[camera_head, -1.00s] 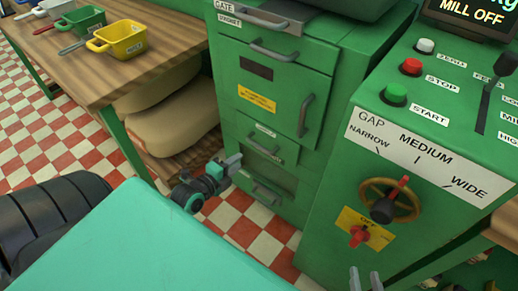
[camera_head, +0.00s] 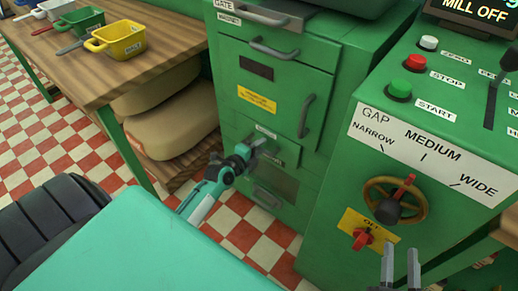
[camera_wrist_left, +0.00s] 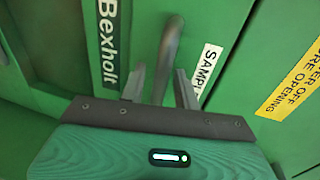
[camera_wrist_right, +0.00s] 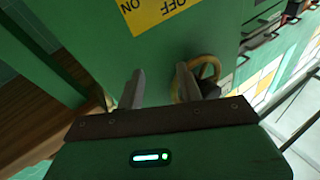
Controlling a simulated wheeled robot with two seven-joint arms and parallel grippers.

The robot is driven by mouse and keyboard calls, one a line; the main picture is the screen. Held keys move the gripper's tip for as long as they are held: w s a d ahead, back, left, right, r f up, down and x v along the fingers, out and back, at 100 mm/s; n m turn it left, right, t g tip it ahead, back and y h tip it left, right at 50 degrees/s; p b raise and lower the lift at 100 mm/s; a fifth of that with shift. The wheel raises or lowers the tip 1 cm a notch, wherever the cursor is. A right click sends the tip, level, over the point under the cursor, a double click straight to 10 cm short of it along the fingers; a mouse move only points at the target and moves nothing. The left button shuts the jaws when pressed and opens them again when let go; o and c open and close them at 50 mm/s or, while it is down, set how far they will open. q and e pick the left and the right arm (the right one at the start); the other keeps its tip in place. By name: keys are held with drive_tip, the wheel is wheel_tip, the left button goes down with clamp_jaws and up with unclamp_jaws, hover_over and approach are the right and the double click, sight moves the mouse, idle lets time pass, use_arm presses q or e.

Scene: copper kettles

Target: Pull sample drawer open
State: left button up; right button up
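The sample drawer (camera_head: 289,150) is a small green drawer low in the green cabinet, and its front looks flush with the cabinet. Its label, partly reading "SAMPL" (camera_wrist_left: 206,70), and its bar handle (camera_wrist_left: 170,55) show in the left wrist view. My left gripper (camera_head: 258,146) is at the drawer front, with its fingers (camera_wrist_left: 160,88) apart on either side of the handle and gaps visible. In the head view the gripper hides part of the handle. My right gripper (camera_head: 400,265) is open and empty, in front of the control cabinet; its fingers show in the right wrist view (camera_wrist_right: 160,88).
The control cabinet (camera_head: 330,225) with a gap wheel (camera_head: 378,190) and red valve (camera_head: 364,238) stands at the right. Other handles (camera_head: 307,115) are above the drawer. A wooden table (camera_head: 140,70) with small pans, including a yellow pan (camera_head: 118,40), is at the left.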

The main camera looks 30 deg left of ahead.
use_arm(q)
clamp_jaws()
